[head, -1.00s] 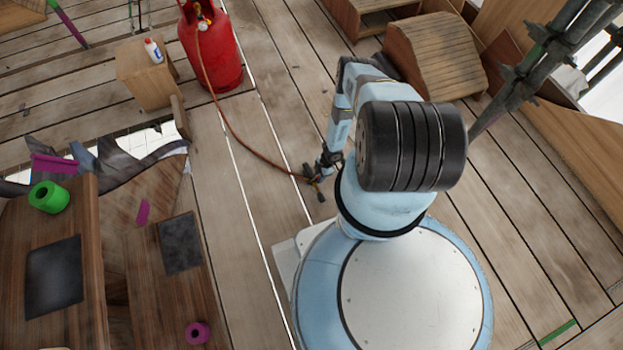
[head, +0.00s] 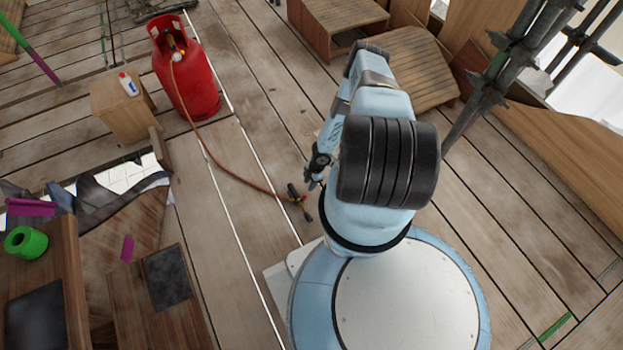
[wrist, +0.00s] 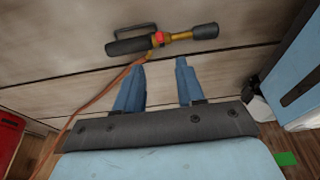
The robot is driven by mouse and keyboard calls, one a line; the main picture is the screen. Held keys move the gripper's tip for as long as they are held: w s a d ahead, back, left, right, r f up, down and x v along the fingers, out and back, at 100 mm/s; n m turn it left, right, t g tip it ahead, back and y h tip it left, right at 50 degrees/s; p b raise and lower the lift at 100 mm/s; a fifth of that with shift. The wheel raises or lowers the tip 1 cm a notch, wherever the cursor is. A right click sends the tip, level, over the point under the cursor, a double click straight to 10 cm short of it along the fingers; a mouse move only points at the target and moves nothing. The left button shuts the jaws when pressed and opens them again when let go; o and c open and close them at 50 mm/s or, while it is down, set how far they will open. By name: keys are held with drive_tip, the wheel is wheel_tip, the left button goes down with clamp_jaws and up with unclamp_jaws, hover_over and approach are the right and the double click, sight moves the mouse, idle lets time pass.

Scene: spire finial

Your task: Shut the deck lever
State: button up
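A gas torch (head: 299,201) lies on the plank deck, joined by an orange-brown hose (head: 222,171) to a red gas cylinder (head: 187,82). In the wrist view the torch (wrist: 163,39) has a dark handle with a thin lever-like bar beside it, a red part in the middle, a brass neck and a dark nozzle. I cannot tell the bar's exact position. My gripper (wrist: 158,76) is open and empty, its two blue fingers apart just short of the torch. In the head view my gripper (head: 313,182) is close beside the torch, partly hidden by my arm.
A wooden box (head: 125,112) with a small white bottle (head: 128,84) stands left of the cylinder. A wooden bench with a green roll (head: 24,242) is at lower left. A slatted wooden block (head: 412,68) and scaffold poles (head: 505,75) stand at right. Deck around the torch is clear.

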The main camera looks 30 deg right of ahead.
drive_tip(key=shift+v, duration=1.7)
